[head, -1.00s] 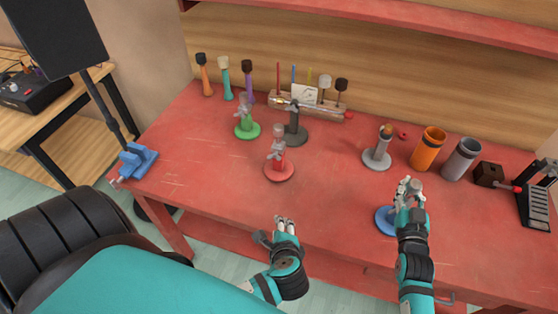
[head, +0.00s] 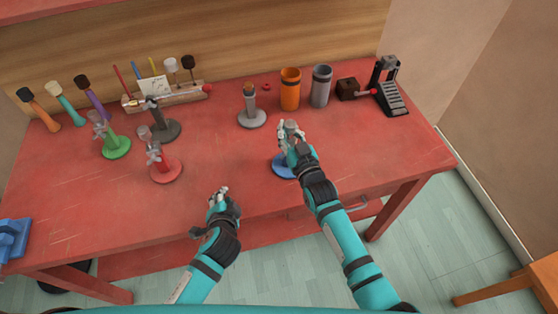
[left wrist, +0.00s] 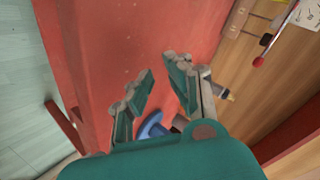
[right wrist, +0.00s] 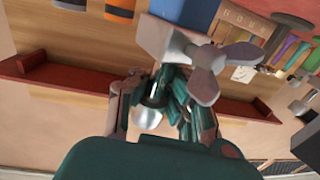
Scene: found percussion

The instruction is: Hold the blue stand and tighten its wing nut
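The blue stand has a round blue base (head: 284,167) on the table near its front edge, and a grey post with a wing nut. My right gripper (head: 290,133) is at the upper part of this stand, its fingers close around the grey post. In the right wrist view the silver wing nut (right wrist: 205,66) shows large beside the fingers, and the silver post top (right wrist: 147,118) sits between them. My left gripper (head: 219,195) is open and empty over the front table edge, left of the stand. The blue base also shows beyond its fingers in the left wrist view (left wrist: 152,126).
On the red table (head: 330,155), a red stand (head: 165,170), green stand (head: 116,148) and grey stand (head: 251,119) stand left and behind. An orange cup (head: 290,90) and grey cup (head: 321,86) are at the back. The table's front middle is clear.

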